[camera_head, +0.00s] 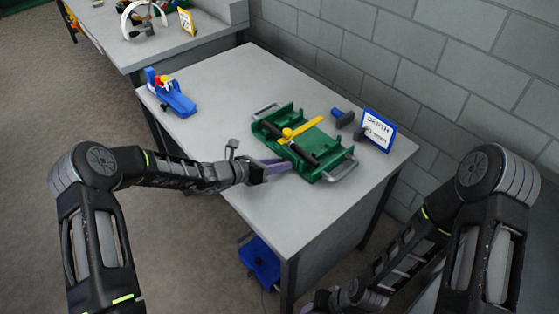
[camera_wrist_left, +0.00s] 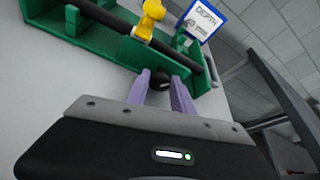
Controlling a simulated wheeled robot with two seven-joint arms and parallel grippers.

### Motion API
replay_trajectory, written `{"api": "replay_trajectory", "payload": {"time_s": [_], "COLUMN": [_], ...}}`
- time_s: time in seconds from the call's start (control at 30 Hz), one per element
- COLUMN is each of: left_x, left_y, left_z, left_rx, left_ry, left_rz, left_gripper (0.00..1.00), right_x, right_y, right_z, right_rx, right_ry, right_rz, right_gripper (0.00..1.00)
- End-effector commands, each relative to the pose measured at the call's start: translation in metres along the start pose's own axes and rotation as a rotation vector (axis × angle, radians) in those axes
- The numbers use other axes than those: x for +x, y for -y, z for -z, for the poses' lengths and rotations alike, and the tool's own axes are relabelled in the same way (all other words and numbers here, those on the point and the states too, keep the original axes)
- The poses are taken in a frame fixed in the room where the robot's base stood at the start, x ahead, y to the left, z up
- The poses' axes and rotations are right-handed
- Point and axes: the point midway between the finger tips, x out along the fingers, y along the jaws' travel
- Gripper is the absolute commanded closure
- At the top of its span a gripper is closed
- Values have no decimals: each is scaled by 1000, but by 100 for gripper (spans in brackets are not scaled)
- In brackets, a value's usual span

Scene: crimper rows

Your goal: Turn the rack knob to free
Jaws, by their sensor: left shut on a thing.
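The green rack (camera_head: 322,138) lies on the grey table, with a grey handle at each end, a dark bar and a yellow lever (camera_head: 300,130) across it. It also shows in the left wrist view (camera_wrist_left: 98,45). My left gripper (camera_head: 284,165) reaches the rack's near side from the left. In the left wrist view its purple fingers (camera_wrist_left: 162,88) stand on either side of a round black knob (camera_wrist_left: 161,79) on the rack's near wall, shut on it. The knob's setting cannot be read. My right gripper (camera_head: 312,303) is partly seen at the bottom edge, and its jaws are unclear.
A blue-framed DEPTH sign (camera_head: 378,130) and a blue-handled dark tool (camera_head: 342,116) stand behind the rack. A blue fixture (camera_head: 172,95) sits at the table's far left. A block wall runs behind. A blue bin (camera_head: 260,262) is below. The table's left middle is clear.

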Motion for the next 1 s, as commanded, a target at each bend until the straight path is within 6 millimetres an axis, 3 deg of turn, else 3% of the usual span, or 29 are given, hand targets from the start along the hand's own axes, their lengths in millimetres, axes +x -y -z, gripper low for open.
{"api": "replay_trajectory", "payload": {"time_s": [0.43,0.97,1.0], "left_x": [0,0,0], "left_y": [-3,-3,-3], "left_z": [1,1,1], "left_rx": [-246,-281,-281], "left_ry": [1,0,0], "left_rz": [101,115,114], "left_gripper": [100,100,68], "right_x": [-1,-1,-1], "right_y": [0,0,0], "right_z": [0,0,0], "right_rx": [1,1,1], "right_ry": [1,1,1], "right_rz": [-1,-1,-1], "right_gripper": [64,64,64]}}
